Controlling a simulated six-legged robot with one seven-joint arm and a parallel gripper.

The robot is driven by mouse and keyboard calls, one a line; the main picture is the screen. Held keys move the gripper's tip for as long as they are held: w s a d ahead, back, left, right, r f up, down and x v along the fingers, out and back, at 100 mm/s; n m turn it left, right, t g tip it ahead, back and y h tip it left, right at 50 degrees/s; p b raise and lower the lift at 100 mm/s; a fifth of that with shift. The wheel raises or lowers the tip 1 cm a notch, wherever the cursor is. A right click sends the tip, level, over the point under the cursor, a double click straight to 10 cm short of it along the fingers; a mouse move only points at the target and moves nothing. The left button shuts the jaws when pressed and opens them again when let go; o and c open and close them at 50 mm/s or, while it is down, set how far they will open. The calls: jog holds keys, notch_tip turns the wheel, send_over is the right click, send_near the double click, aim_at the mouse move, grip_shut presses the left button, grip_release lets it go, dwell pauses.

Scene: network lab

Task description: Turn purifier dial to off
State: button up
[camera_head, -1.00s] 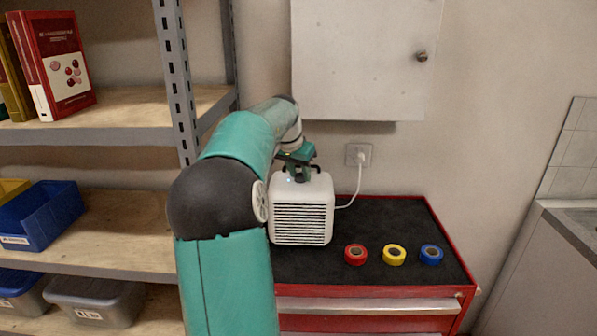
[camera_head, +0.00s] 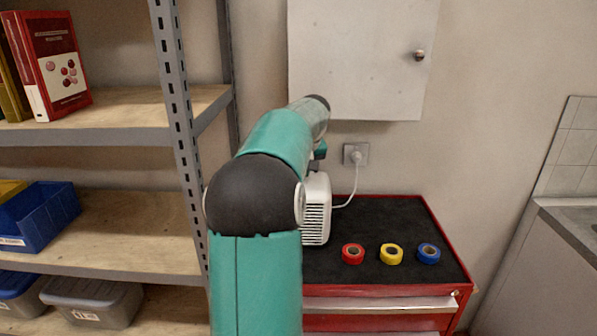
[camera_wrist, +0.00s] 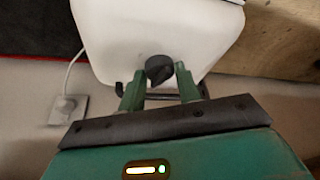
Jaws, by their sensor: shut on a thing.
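The white purifier (camera_head: 316,212) with a slatted front stands on the black top of a red cabinet, partly hidden behind my arm in the head view. In the wrist view the purifier (camera_wrist: 150,30) shows from above with its dark round dial (camera_wrist: 159,69) near one edge. My gripper (camera_wrist: 160,75) has its two green fingers on either side of the dial and is shut on it. In the head view my gripper is almost wholly hidden by my arm. The dial's marks cannot be read.
Red (camera_head: 352,254), yellow (camera_head: 391,254) and blue (camera_head: 428,253) tape rolls lie on the cabinet top (camera_head: 375,220). A white cord runs to a wall socket (camera_head: 355,154). A grey wall cabinet (camera_head: 360,60) hangs above. A shelf rack (camera_head: 178,110) stands left.

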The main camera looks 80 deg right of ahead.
jog(key=shift+s+d+n+t+y, duration=0.1)
jog(key=shift+n+t+y, duration=0.35)
jog(key=shift+n, duration=1.25)
jog(key=o, duration=1)
jog(key=v, duration=1.3)
jog(key=shift+s+r, duration=0.15)
jog(key=shift+r, duration=0.2)
